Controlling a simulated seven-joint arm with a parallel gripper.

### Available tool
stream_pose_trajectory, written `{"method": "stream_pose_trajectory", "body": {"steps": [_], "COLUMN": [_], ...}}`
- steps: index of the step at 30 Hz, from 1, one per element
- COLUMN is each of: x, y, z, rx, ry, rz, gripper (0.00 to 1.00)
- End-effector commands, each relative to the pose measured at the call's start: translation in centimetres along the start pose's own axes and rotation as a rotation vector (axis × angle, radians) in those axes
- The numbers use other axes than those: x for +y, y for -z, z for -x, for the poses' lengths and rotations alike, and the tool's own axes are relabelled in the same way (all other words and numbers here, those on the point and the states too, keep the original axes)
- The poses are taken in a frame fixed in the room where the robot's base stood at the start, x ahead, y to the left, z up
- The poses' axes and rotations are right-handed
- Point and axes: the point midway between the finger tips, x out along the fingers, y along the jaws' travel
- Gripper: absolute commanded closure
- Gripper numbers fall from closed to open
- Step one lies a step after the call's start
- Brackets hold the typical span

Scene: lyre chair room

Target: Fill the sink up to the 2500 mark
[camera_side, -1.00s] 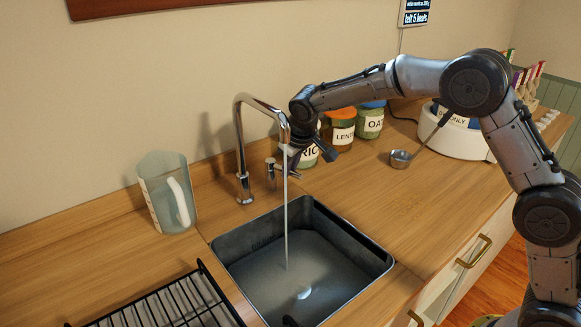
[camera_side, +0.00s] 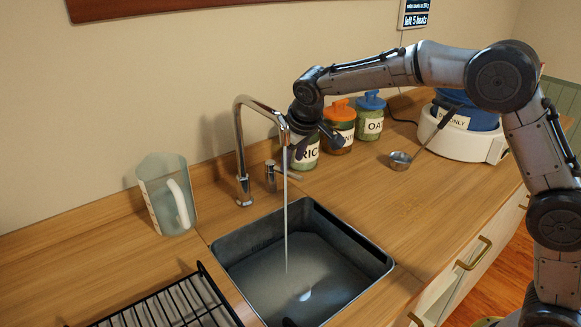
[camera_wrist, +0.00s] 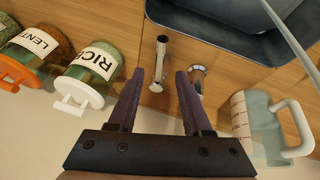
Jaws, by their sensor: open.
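The dark sink (camera_side: 228,243) is set in the wooden counter, with some water (camera_side: 290,275) in it. A thin stream (camera_side: 286,225) runs from the chrome tap (camera_side: 239,150) into it. A small chrome lever valve (camera_side: 272,176) stands right of the tap base; it also shows in the wrist view (camera_wrist: 160,60), ahead of my fingers. My gripper (camera_wrist: 158,82) is open and empty, behind and above the valve, near the rice jar (camera_side: 305,155). I cannot read a 2500 mark on the sink. The water's exact level is unclear.
A clear measuring jug (camera_side: 160,205) with a white handle stands left of the tap. Lentil (camera_side: 340,128) and oat (camera_side: 371,118) jars stand at the back. A ladle (camera_side: 400,160) and a white appliance (camera_side: 462,140) are at the right. A black rack (camera_side: 165,308) lies front left.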

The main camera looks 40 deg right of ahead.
Motion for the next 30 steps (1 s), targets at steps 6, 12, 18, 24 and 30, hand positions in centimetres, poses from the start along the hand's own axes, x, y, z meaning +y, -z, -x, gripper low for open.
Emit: {"method": "stream_pose_trajectory", "body": {"steps": [6, 12, 18, 24, 30], "x": [0.0, 0.0, 0.0, 0.0, 0.6], "y": [0.1, 0.1, 0.0, 0.0, -0.1], "z": [4.9, 7.8, 8.9, 9.0, 8.4], "rx": [0.004, 0.002, 0.001, 0.001, -0.019], "ry": [0.0, 0.0, 0.0, 0.0, 0.016], "rz": [0.001, 0.001, 0.001, 0.0, -0.008], "gripper": [0.5, 0.5, 0.5, 0.5, 0.77]}}
